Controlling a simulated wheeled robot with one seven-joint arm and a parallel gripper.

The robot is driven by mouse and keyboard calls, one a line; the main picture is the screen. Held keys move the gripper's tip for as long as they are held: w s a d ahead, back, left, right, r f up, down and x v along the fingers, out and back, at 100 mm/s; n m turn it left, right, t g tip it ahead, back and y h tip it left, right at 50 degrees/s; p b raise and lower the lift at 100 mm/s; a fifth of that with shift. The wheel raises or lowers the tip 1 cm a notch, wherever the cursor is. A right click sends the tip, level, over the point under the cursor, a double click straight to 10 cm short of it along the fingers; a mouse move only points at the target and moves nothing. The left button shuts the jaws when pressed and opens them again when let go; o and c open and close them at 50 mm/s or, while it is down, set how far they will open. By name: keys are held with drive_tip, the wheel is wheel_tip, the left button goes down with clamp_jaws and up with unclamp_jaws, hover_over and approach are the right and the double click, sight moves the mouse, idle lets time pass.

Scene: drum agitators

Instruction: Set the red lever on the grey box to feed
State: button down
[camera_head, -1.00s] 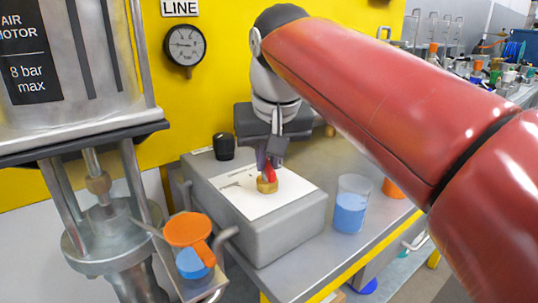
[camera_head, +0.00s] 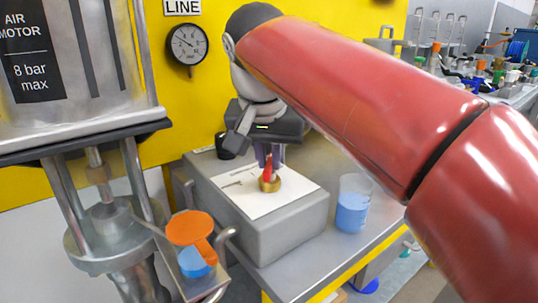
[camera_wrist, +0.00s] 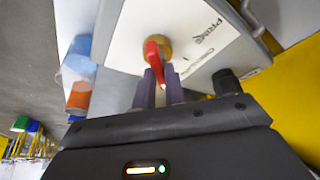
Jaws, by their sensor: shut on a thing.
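The grey box (camera_head: 290,232) stands on the bench with a white label plate (camera_head: 245,205) on top. The red lever (camera_head: 267,173) rises from a round brass hub (camera_head: 270,185) on the plate. My gripper (camera_head: 269,162) comes from above and is shut on the red lever. In the wrist view, its two purple fingers (camera_wrist: 159,88) are at the free end of the lever (camera_wrist: 154,58). The word PRIME (camera_wrist: 208,32) is printed to the right of the hub there. I cannot read a feed mark; other print is too small or hidden.
A black knob (camera_wrist: 226,82) stands at the box's edge. A beaker of blue liquid (camera_head: 352,205) is right of the box. An orange dipper cup (camera_head: 190,228) and the metal air motor stand (camera_head: 110,235) are at the left. A gauge (camera_head: 187,44) hangs on the yellow wall.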

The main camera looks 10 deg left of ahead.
sight(266, 171)
drive_tip(key=c, duration=1.5)
unclamp_jaws()
drive_tip(key=shift+o, duration=0.2)
drive_tip(key=shift+r, duration=0.1)
drive_tip(key=v, duration=0.7)
drive_tip(key=shift+s+r, duration=0.15)
drive_tip(key=shift+r, duration=0.15)
drive_tip(key=s+d+f, duration=0.3)
drive_tip(key=d+f, duration=0.5)
drive_tip(key=f, duration=0.1)
drive_tip(key=s+d+f, duration=0.4)
drive_tip(key=d+f, duration=0.5)
drive_tip(key=s+d+f+t, duration=0.1)
drive_tip(key=s+d+f, duration=0.3)
drive_tip(key=d+f, duration=0.5)
drive_tip(key=shift+s+f+m, duration=0.2)
drive_tip(key=shift+f+m, duration=0.2)
drive_tip(key=shift+f, duration=0.1)
